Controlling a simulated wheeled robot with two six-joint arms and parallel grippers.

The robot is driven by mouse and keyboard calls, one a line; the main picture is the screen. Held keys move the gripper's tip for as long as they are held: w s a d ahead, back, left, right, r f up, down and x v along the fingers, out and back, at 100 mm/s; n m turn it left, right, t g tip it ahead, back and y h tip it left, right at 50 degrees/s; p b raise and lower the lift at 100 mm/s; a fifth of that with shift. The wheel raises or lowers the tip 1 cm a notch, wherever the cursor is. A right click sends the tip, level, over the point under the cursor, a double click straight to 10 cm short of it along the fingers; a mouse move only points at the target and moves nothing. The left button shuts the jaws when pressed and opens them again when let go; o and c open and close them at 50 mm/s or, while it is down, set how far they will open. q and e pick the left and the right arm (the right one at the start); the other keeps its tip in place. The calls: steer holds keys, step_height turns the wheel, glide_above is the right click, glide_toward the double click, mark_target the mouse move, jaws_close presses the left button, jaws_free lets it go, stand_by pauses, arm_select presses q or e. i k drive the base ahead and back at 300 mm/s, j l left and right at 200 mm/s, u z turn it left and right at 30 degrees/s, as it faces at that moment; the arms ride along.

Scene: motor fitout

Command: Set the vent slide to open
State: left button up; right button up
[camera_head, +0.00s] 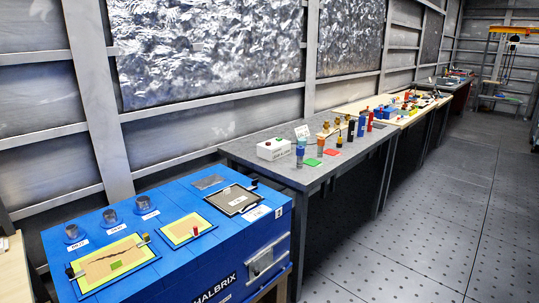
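A blue machine box (200,276) marked HALBRIX stands at the front left. A grey fitting (265,262) is on the front face. The labels are too small to read, so I cannot tell which part is the vent slide or its setting. Neither gripper is in view.
More benches continue along the wall. The floor (430,215) at right is clear.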

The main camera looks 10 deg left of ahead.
mark_target(257, 268)
steer(key=k+j+u, duration=0.15)
steer(key=j+u, duration=0.65)
steer(key=j, duration=0.2)
steer(key=k, duration=0.05)
